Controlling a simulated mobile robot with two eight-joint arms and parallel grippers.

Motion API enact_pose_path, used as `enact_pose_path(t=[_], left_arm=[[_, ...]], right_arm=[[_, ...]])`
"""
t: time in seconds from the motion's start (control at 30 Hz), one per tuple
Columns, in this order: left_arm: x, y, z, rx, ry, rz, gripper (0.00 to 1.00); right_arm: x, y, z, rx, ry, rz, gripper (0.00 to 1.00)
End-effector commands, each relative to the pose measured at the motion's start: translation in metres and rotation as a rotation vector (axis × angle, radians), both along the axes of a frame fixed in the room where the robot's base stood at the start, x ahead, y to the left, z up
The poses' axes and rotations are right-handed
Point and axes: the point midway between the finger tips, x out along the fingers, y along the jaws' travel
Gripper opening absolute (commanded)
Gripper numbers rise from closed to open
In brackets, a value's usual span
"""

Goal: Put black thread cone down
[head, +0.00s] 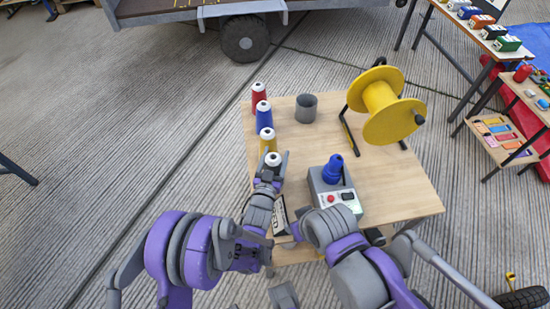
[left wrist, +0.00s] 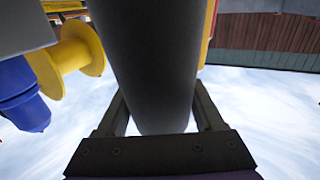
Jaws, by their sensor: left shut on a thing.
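The black thread cone (head: 273,159) is at the left side of the wooden table (head: 400,185), at the near end of a row of thread cones. Its white top shows above my left gripper (head: 270,173). In the left wrist view the cone's dark body (left wrist: 150,60) stands between the two fingers of my left gripper (left wrist: 160,115), which is shut on it. The cone looks about upright. Its base is hidden in the head view, so I cannot tell if it touches the table. My right arm reaches over the table's near edge; its gripper does not show.
Red (head: 260,97), blue (head: 264,118) and yellow (head: 268,140) cones stand just beyond. A grey cup (head: 306,108), a yellow spool (head: 381,104) on a stand and a grey machine (head: 325,196) with a blue cone (head: 333,168) share the table. Its middle has clear room.

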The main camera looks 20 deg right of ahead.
Motion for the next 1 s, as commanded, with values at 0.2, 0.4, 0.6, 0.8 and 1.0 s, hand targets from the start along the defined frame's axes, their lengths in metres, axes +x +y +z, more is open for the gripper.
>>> enact_pose_path(t=[0.2, 0.4, 0.6, 0.8, 1.0], left_arm=[[0.0000, 0.0003, -0.0095, -0.001, -0.001, 0.000, 0.00], [0.0000, 0.0003, -0.0124, -0.001, -0.001, 0.000, 0.00], [0.0001, 0.0005, -0.0127, 0.000, 0.000, 0.001, 0.96], [0.0001, 0.0005, -0.0125, 0.000, 0.000, 0.001, 0.99], [0.0001, 0.0004, -0.0105, 0.000, 0.000, 0.001, 0.99]], right_arm=[[-0.0001, 0.0000, -0.0018, 0.000, 0.001, 0.000, 0.47], [-0.0002, 0.0000, -0.0055, 0.000, 0.002, 0.000, 0.47], [-0.0002, 0.0000, -0.0055, 0.000, 0.002, 0.000, 0.47], [-0.0002, 0.0000, -0.0055, 0.000, 0.002, 0.000, 0.47], [-0.0001, 0.0000, -0.0032, 0.000, 0.001, 0.000, 0.47]])
